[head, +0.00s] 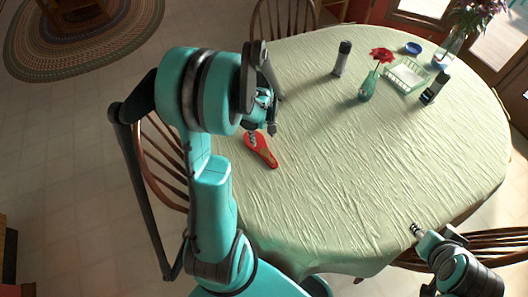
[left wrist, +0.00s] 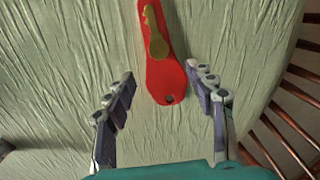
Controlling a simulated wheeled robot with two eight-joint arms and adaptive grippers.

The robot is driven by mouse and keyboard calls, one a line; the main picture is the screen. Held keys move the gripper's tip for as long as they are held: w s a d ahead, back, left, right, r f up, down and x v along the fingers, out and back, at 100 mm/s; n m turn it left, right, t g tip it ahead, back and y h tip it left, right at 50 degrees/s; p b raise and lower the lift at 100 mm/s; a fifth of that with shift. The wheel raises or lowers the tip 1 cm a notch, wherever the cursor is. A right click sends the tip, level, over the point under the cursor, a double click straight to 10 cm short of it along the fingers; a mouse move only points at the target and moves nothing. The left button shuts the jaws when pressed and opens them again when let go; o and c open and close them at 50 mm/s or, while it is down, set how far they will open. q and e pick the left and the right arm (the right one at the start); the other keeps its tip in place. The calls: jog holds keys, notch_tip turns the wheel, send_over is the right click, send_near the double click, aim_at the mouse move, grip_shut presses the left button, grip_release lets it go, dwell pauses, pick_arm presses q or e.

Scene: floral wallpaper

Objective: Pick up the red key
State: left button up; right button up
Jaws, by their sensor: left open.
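The red key (head: 266,156) lies on the pale green tablecloth near the table's left edge. In the left wrist view the red key (left wrist: 167,84) is a long red piece with a brass key shape on it and a small dark hole at its near, rounded end. My left gripper (head: 262,128) is over the key's far end in the head view and partly hides it. In the left wrist view my left gripper (left wrist: 161,84) is open, with one finger on each side of the rounded end, apart from it. My right gripper (head: 415,231) is at the table's near right edge, too small to read.
The table (head: 340,190) is clear around the key. Toward the back stand a dark-topped cylinder (head: 342,59), a green vase (head: 367,87) with a red flower, a pale rack (head: 406,75), another cylinder (head: 434,89) and a blue bowl (head: 413,48). A wooden chair (head: 162,150) stands at left.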

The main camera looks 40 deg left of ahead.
aim_at(264, 151)
pick_arm(q)
jog(key=shift+s+f+b, duration=0.2)
jog(key=shift+f+b, duration=0.2)
jog(key=shift+f, duration=0.7)
jog(key=f+b, duration=0.1)
jog(key=f, duration=0.1)
jog(key=d+f+b, duration=0.1)
jog(key=f+b, duration=0.1)
jog(key=f, duration=0.1)
jog(key=shift+f, duration=0.3)
jog(key=shift+r, duration=0.1)
jog(key=c, duration=1.2)
